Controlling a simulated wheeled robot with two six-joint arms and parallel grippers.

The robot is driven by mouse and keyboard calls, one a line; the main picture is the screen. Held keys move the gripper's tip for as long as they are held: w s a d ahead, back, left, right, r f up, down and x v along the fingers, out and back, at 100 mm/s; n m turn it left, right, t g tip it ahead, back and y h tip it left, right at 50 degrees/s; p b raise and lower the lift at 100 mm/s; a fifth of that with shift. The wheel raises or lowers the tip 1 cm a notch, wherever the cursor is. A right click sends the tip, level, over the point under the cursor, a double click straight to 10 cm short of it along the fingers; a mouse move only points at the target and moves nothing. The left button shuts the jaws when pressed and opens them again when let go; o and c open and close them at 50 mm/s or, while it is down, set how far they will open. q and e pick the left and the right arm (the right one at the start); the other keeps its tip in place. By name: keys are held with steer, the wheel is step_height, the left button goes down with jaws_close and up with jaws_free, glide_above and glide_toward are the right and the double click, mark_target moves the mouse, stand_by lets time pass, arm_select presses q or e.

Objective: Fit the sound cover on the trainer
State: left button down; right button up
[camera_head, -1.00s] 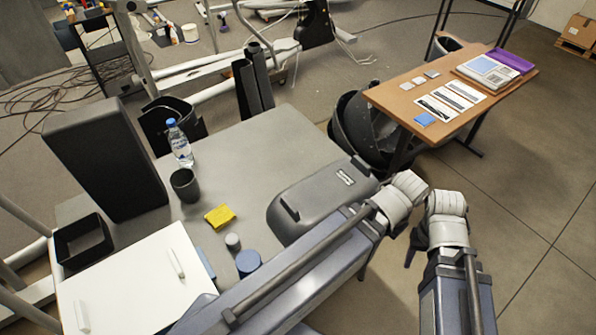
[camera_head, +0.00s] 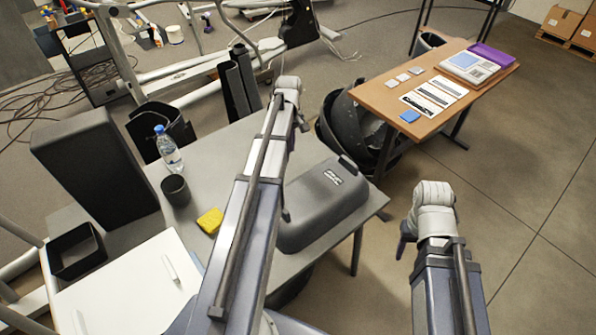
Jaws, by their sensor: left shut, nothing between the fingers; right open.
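A dark grey moulded cover (camera_head: 322,203) with a small label lies on the right part of the grey table; it looks like the sound cover. The trainer appears to be the light-framed machine (camera_head: 190,70) at the back, partly out of view. My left gripper (camera_head: 302,122) is shut and empty, high over the table's far edge, left of and beyond the cover; my arm hides much of it. My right gripper (camera_head: 405,238) is open and empty off the table's right side, apart from the cover; its fingers are small and partly hidden.
A wooden table (camera_head: 380,98) stands at the back right.

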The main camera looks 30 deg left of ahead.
mark_target(324, 192)
arm_select(q)
step_height(324, 192, down, 11)
steer(key=b, duration=1)
steer(key=shift+r+b, duration=0.15)
steer(key=shift+b, duration=0.2)
steer(key=d, duration=0.1)
steer(key=s+d, duration=0.1)
steer(key=d, duration=0.1)
steer(key=shift+s+d+r+p, duration=0.25)
steer(key=shift+s+r+p, duration=0.05)
steer(key=shift+r+p, duration=0.1)
steer(key=shift+d, duration=0.15)
steer(key=s+d, duration=0.1)
steer(key=d, duration=0.3)
steer(key=s+d, duration=0.2)
steer(key=d, duration=0.2)
steer(key=s+d, duration=0.2)
steer(key=d, duration=0.2)
steer(key=shift+w, duration=0.1)
